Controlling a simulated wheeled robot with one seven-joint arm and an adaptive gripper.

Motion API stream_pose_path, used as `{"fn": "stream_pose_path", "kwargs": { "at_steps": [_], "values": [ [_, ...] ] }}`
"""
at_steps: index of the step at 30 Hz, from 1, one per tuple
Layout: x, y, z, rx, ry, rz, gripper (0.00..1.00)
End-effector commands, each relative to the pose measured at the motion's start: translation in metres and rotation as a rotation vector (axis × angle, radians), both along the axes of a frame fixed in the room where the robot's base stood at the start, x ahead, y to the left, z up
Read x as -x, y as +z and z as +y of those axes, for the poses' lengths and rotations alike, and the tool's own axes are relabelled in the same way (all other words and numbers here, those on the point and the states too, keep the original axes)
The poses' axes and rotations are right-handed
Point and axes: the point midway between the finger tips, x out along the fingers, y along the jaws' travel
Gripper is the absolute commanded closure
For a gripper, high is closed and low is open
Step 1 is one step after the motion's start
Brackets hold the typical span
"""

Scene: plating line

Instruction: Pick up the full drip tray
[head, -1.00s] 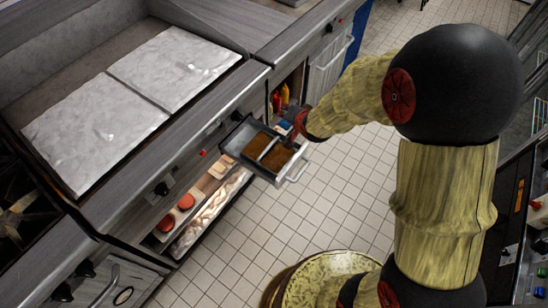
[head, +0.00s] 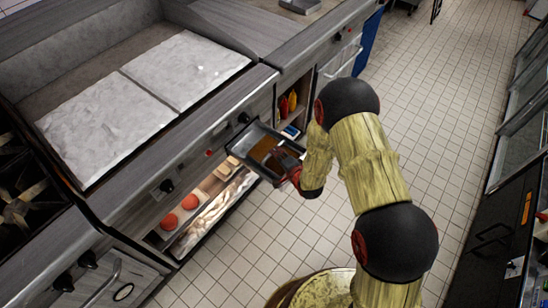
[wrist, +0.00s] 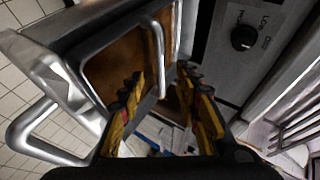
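The drip tray (head: 262,148) is a dark-rimmed metal tray with brown liquid in it. My gripper (wrist: 163,92) is open, with yellow and red finger pads apart. The bar's lower end shows between the fingers; I cannot tell if they touch it. In the head view my gripper (head: 283,163) covers part of the tray.
The griddle (head: 145,105) stands above on the left. A lower shelf holds red patties (head: 180,210) and other food. Red and yellow bottles (head: 288,103) stand in a cubby behind the drawer. A control knob (wrist: 243,38) is near my gripper. The tiled floor at right is clear.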

Motion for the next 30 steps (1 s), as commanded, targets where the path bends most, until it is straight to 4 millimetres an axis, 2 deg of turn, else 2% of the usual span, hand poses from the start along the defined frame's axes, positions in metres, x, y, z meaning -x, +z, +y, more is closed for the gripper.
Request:
{"fn": "stream_pose_path", "kwargs": {
  "at_steps": [10,18,30],
  "values": [
    [-0.034,-0.024,0.016,0.001,0.000,0.001,0.67],
    [-0.038,-0.025,0.017,0.001,-0.001,0.000,0.67],
    [-0.037,-0.025,0.017,0.001,0.000,0.001,0.90]
  ]
}}
